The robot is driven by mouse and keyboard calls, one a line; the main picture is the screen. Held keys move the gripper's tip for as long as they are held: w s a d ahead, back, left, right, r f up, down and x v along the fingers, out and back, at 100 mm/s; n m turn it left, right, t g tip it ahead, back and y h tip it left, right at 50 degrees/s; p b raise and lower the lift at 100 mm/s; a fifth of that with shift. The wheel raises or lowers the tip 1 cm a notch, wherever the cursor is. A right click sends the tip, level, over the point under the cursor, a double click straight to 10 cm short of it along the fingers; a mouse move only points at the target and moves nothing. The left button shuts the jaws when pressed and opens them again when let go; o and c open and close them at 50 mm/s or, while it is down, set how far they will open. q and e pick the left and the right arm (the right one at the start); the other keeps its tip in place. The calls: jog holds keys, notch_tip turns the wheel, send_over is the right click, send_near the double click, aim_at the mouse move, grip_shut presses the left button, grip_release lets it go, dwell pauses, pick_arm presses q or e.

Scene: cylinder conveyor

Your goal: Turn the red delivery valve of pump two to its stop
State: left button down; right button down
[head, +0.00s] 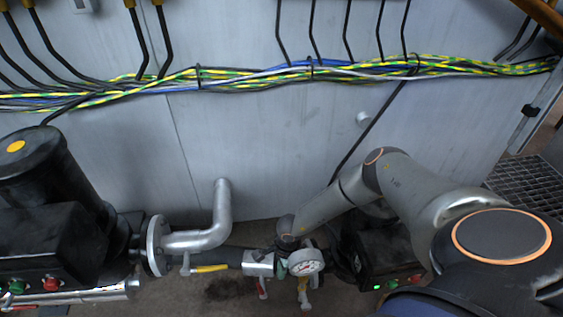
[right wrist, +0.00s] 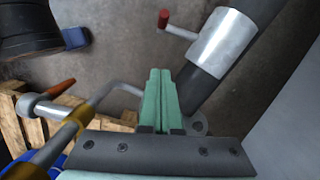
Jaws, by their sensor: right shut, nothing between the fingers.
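A red-tipped valve handle (right wrist: 165,18) sticks out from a silver collar (right wrist: 225,42) on a dark pipe in the right wrist view. In the head view a red handle (head: 263,289) hangs below a silver collar (head: 258,263), left of a round white gauge (head: 305,262). My right gripper (head: 281,268) is mostly hidden behind its wrist there, beside the gauge. In the right wrist view its green fingers (right wrist: 160,90) are together and empty, beside the dark pipe and apart from the red handle. I cannot tell which pump is number two. My left gripper is out of view.
An orange-red handle (right wrist: 60,88) sits on a second pipe near my fingers. A yellow lever (head: 210,268) lies along the pipe left of the collar. A black pump (head: 45,170) stands at left, and a grey wall (head: 270,140) with cables rises behind.

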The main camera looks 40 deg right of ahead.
aim_at(261, 290)
jog(key=shift+w+a+f+b, duration=0.15)
jog(key=shift+w+a+f, duration=0.1)
jog(key=shift+a+f, duration=0.4)
jog(key=shift+w+a+f+b, duration=0.2)
jog(key=shift+a+f, duration=0.2)
jog(key=shift+a, duration=0.3)
jog(key=shift+w+a+f+b, duration=0.15)
jog(key=shift+w+a+f, duration=0.1)
jog(key=shift+a+f, duration=0.4)
jog(key=shift+r, duration=0.1)
jog(key=shift+w+a+r, duration=0.1)
jog(key=shift+w+a, duration=0.25)
jog(key=shift+a, duration=0.3)
